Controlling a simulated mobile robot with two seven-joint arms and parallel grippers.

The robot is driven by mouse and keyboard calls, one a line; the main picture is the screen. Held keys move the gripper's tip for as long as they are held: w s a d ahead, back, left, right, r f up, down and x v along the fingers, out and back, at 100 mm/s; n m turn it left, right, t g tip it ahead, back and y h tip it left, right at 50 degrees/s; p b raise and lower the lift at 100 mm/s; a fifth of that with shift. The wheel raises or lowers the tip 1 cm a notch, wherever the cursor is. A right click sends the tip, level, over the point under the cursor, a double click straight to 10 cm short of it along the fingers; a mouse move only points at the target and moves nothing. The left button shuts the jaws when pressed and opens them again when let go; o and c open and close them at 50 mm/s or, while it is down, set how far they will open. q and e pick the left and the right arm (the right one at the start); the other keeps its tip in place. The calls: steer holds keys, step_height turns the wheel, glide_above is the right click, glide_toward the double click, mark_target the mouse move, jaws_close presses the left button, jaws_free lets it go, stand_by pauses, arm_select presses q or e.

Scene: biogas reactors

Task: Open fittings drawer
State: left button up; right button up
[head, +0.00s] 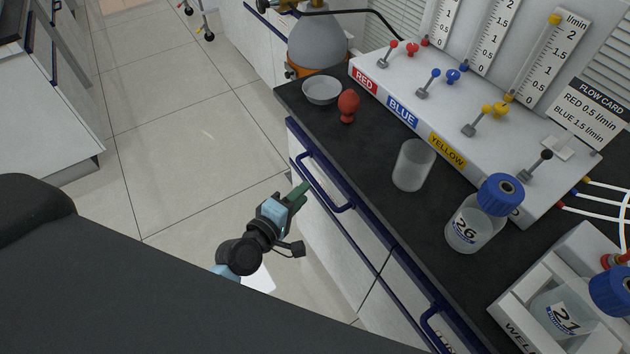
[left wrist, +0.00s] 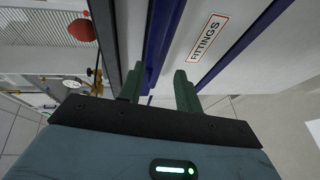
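The fittings drawer shows in the left wrist view by its FITTINGS label (left wrist: 207,38) on a white front. In the head view its white front (head: 345,240) sits under the dark counter and looks shut. Its blue bar handle (head: 328,187) also shows in the left wrist view (left wrist: 163,42). My left gripper (head: 303,192) is at the handle's far end, with its green fingers apart. In the left wrist view the fingertips (left wrist: 157,82) are on either side of the handle's line. I cannot tell whether they touch it. My right gripper is not in view.
On the counter (head: 345,150) stand a dish (head: 321,90), a red bulb (head: 348,105), a clear beaker (head: 413,165) and blue-capped bottle 26 (head: 468,230). A second blue handle (head: 432,325) is nearer. The tiled floor (head: 170,150) left of the drawers is clear.

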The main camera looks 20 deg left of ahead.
mark_target(313, 184)
arm_select(q)
steer(key=shift+x, duration=3.15)
steer(key=shift+c, duration=0.2)
jaws_close()
